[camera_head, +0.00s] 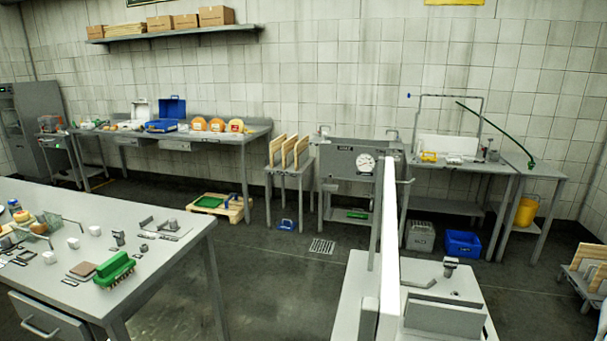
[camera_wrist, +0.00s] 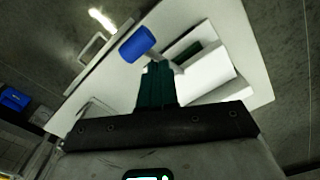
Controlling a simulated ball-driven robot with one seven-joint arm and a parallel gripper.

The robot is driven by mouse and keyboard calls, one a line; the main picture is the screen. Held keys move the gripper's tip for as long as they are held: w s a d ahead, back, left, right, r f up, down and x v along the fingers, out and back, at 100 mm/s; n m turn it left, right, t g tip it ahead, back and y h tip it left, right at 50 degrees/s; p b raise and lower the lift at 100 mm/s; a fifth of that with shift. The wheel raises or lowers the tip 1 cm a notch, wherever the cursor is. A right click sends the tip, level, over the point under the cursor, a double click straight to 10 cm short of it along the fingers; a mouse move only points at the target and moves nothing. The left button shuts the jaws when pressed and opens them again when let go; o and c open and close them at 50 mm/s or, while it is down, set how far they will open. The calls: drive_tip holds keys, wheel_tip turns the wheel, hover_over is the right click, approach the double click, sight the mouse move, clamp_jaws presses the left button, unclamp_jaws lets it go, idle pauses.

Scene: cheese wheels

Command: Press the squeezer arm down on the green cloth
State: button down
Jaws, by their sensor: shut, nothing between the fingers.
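My gripper (camera_wrist: 158,68) shows in the wrist view as dark green fingers, shut and empty, over a pale worktop (camera_wrist: 90,100). A blue cylinder (camera_wrist: 137,44), which looks like the handle of the squeezer arm, lies just beyond and left of the fingertips. A dark green patch (camera_wrist: 186,53), perhaps the green cloth, shows between pale parts to the right of the tips. A white block (camera_wrist: 206,74) is nearer, right of the fingers. Whether the fingertips touch anything, I cannot tell. The head view does not clearly show my gripper, handle or cloth.
In the head view, a pale bench (camera_head: 350,305) is in front, with metal fittings on it. A grey table (camera_head: 180,250) with a green brush (camera_head: 114,270) stands at left. A blue crate (camera_head: 462,243) is on the floor behind. Open floor lies between the tables.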

drive_tip(key=shift+f, duration=0.25)
drive_tip(key=shift+f+b, duration=0.35)
drive_tip(key=shift+f+b, duration=1.35)
drive_tip(key=shift+f, duration=1.2)
idle(0.5)
drive_tip(key=shift+r, duration=0.1)
drive_tip(key=shift+r+p, duration=2.95)
drive_tip(key=shift+r, duration=0.1)
wheel_tip(320, 180, up, 8)
drive_tip(key=p, duration=0.7)
